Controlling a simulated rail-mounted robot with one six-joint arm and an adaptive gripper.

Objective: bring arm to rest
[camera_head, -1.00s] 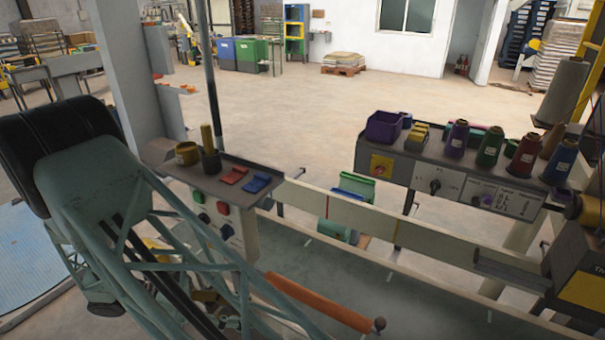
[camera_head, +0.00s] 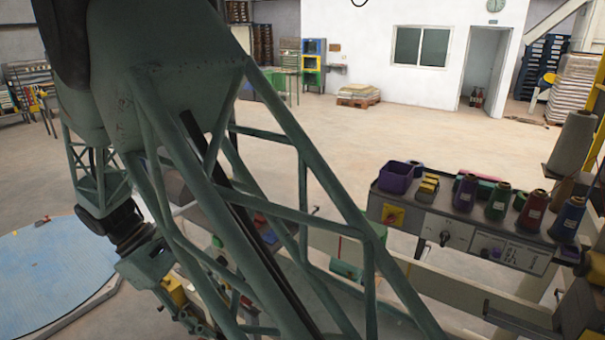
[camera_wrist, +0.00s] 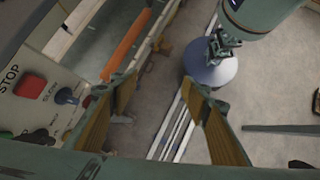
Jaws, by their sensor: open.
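My arm's green lattice link crosses the head view from upper left to lower middle. My gripper hangs at the lower left of that view, where its yellow pads (camera_head: 178,292) show partly behind arm struts. In the wrist view my gripper (camera_wrist: 160,86) is open, its two yellow-padded fingers wide apart.
A control box (camera_wrist: 30,110) with a red button is close left of the fingers in the wrist view, beside an orange roller (camera_wrist: 125,45). A thread-spool shelf (camera_head: 470,225) stands at right. A blue round platform (camera_head: 50,275) lies at left; open floor (camera_head: 330,135) is behind.

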